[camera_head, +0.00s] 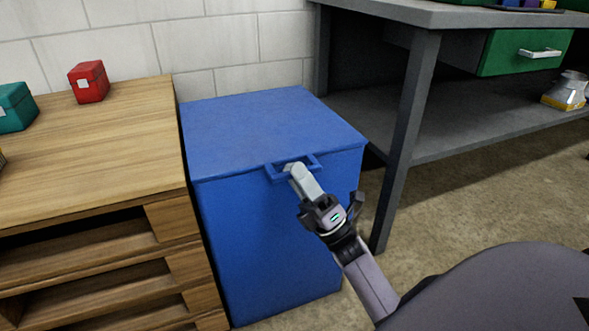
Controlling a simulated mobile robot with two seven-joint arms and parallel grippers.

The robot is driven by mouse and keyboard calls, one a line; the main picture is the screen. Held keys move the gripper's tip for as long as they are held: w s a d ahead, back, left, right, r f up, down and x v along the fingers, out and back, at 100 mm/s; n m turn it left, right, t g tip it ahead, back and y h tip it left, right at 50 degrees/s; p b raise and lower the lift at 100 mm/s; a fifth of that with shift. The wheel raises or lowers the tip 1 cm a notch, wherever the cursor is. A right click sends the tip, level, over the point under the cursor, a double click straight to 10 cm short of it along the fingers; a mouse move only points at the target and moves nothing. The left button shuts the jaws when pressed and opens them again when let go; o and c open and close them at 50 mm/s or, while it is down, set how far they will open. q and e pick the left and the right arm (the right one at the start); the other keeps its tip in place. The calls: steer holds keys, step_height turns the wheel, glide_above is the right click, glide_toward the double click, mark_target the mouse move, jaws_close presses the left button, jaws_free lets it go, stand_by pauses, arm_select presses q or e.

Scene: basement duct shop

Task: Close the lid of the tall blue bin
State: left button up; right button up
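The tall blue bin (265,255) stands between a wooden unit and a grey workbench. Its flat blue lid (265,125) lies level on top, and no gap shows between lid and body. A blue handle (278,173) sticks out from the lid's front edge. My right gripper (298,172) is at this handle, its light grey fingertips overlapping the handle's middle. I cannot tell whether the fingers grip the handle, touch it or only rest in front of it. My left gripper is not in view.
The wooden unit (110,150) stands close on the left, with a red box (89,82) and a teal box (14,108) on it. The grey workbench (440,14) with a green drawer (524,52) and its leg are on the right. Bare floor (450,205) lies front right.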

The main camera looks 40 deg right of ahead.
steer(key=v, duration=0.5)
steer(key=shift+s+f, duration=0.15)
steer(key=shift+s, duration=0.1)
